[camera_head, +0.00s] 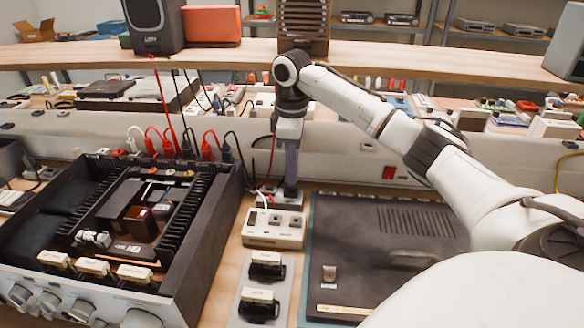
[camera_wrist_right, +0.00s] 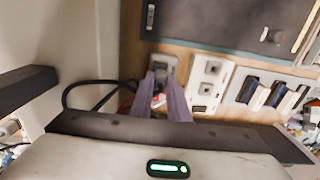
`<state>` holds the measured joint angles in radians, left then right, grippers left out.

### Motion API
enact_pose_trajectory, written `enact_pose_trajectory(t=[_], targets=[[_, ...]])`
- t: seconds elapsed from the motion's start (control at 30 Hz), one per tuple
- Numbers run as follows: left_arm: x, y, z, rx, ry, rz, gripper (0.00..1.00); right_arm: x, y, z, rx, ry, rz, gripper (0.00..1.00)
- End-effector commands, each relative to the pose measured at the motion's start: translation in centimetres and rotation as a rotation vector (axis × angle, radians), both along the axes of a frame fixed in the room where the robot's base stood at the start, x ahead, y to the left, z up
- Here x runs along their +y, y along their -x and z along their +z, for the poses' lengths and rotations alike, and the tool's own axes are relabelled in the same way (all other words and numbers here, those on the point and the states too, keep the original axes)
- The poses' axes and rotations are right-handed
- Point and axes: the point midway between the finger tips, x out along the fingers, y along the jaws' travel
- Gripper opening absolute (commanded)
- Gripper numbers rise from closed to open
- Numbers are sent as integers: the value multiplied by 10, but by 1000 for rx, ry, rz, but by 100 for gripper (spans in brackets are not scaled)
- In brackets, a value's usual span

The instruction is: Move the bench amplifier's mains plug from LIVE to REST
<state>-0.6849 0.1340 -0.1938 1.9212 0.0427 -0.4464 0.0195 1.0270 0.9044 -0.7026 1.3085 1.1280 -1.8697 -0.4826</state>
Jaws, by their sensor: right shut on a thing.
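My right gripper (camera_head: 290,188) points straight down behind the white socket strip, beside the open amplifier (camera_head: 130,215). In the wrist view its two purple-grey fingers (camera_wrist_right: 165,98) are closed on a small plug (camera_wrist_right: 158,100), mostly hidden between them. The plug is at the near end of a small grey socket block (camera_wrist_right: 163,66); I cannot tell whether it is seated. A black cable (camera_wrist_right: 88,84) loops from the fingers' left. The white socket strip (camera_head: 273,230) also shows in the wrist view (camera_wrist_right: 209,86). No LIVE or REST label is readable. My left gripper is out of view.
A pale holder (camera_head: 245,320) with two dark, cream-topped pieces (camera_head: 265,268) stands in front of the strip. A dark flat unit (camera_head: 385,255) lies close on the right. Red and black leads (camera_head: 185,148) rise behind the amplifier. A wooden shelf (camera_head: 400,62) spans the back.

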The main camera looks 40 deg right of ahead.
Motion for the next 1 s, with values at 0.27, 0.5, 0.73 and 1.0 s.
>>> enact_pose_trajectory(t=[0.27, 0.5, 0.73, 1.0], targets=[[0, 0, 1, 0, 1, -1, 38, 0, 0, -2, 0, 0, 0, 0], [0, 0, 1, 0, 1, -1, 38, 0, 0, -5, 0, 0, 0, 0], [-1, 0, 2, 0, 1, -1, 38, 0, 0, -7, -1, -1, 0, 0], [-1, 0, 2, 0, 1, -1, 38, 0, 0, -11, 0, -1, 0, 0]])
